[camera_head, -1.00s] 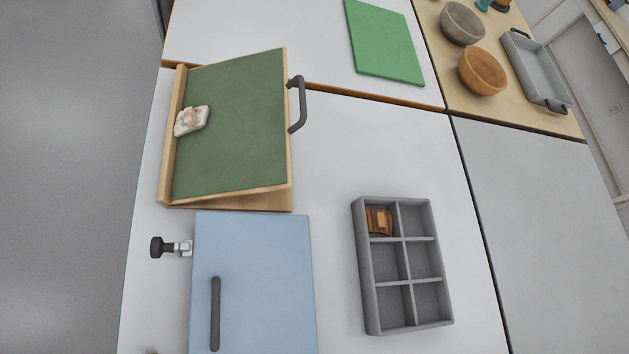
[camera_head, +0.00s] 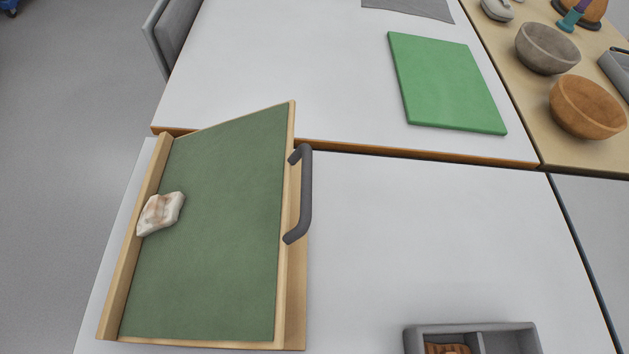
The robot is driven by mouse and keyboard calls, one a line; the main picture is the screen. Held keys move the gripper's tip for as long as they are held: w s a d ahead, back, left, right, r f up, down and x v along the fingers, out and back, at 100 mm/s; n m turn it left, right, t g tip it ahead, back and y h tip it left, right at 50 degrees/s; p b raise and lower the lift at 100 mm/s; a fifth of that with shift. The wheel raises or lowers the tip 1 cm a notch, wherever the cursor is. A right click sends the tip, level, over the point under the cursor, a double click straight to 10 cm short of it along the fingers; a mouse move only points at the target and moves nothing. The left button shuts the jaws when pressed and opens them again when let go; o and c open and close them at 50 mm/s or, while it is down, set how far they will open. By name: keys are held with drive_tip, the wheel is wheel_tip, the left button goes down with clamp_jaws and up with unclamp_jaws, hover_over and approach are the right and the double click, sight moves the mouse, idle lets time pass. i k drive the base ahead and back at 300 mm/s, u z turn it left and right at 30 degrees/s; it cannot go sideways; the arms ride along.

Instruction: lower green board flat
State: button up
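The green board (camera_head: 215,225) has a wooden frame and is tilted. Its right side, with a dark grey handle (camera_head: 304,195), is raised above a wooden base. Its left side is low, along a wooden ledge (camera_head: 137,240). A whitish sherd with reddish-brown patches (camera_head: 160,213) lies on the board against the ledge. My gripper is not in view.
A flat bright green mat (camera_head: 447,82) lies on the far table. A grey compartment tray (camera_head: 413,340) with a brown sherd (camera_head: 447,349) is at the bottom edge. Bowls (camera_head: 587,106) stand at right. The white table right of the handle is clear.

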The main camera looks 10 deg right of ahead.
sight(216, 276)
drive_tip(key=i, duration=1)
drive_tip(key=z, duration=0.1)
